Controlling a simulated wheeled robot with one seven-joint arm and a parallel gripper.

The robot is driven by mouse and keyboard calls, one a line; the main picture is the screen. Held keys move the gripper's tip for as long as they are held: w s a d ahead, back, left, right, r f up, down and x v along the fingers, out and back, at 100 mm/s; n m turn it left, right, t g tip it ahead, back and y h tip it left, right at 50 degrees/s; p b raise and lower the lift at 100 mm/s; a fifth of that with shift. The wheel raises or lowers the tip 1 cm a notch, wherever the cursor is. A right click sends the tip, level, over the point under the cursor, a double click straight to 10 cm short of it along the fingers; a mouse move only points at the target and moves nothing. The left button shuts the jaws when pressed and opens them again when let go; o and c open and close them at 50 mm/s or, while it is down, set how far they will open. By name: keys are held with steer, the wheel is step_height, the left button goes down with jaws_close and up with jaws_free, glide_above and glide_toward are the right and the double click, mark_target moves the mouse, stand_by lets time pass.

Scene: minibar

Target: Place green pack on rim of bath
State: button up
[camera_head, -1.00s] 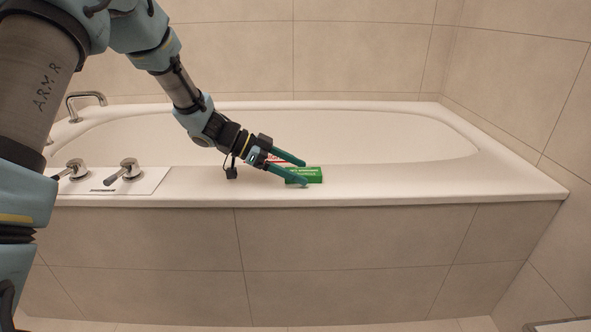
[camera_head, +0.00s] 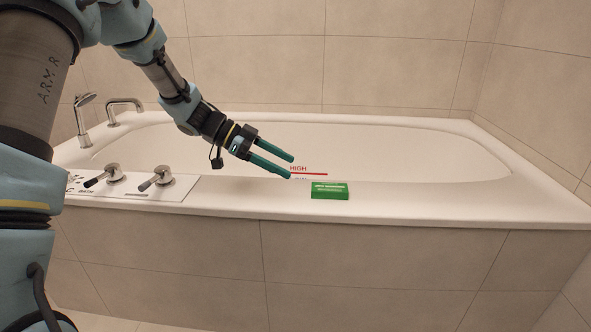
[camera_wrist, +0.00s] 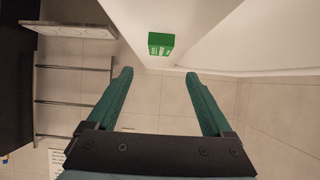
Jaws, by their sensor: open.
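The green pack (camera_head: 330,191) lies flat on the front rim of the white bath (camera_head: 420,207), right of the taps. My gripper (camera_head: 291,168) is open and empty, to the left of the pack and a little above the rim. Its two teal fingers are apart from the pack. In the wrist view the green pack (camera_wrist: 161,44) rests on the white rim (camera_wrist: 140,18), beyond the open fingertips of my gripper (camera_wrist: 158,72).
Tap handles (camera_head: 156,178) stand on the rim at the left, with a spout (camera_head: 125,103) and a hand shower (camera_head: 84,112) behind. The rim right of the pack is clear. A rack with rails (camera_wrist: 72,85) shows at left in the wrist view.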

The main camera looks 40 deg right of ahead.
steer(key=shift+w+a+r, duration=0.1)
steer(key=shift+w+a, duration=0.1)
steer(key=shift+a, duration=0.2)
steer(key=a+n+t+y, duration=0.1)
steer(key=a+n, duration=0.1)
steer(key=a, duration=0.2)
steer(key=a+f+n+t+y, duration=0.1)
steer(key=a+n, duration=0.1)
steer(key=a, duration=0.2)
steer(key=w+a+f+n+y, duration=0.1)
steer(key=a+n, duration=0.2)
steer(key=a, duration=0.1)
steer(key=shift+a+t, duration=0.35)
steer(key=shift+t, duration=0.05)
steer(key=s+a+n+t+y, duration=0.2)
steer(key=a+n, duration=0.6)
steer(key=a, duration=0.6)
steer(key=s+a+n+t+y, duration=0.1)
steer(key=a+n+t+y, duration=0.3)
steer(key=a+n, duration=0.5)
steer(key=shift+s+a+r+n, duration=0.15)
steer(key=shift+s+a+n, duration=0.2)
steer(key=shift+a, duration=2.1)
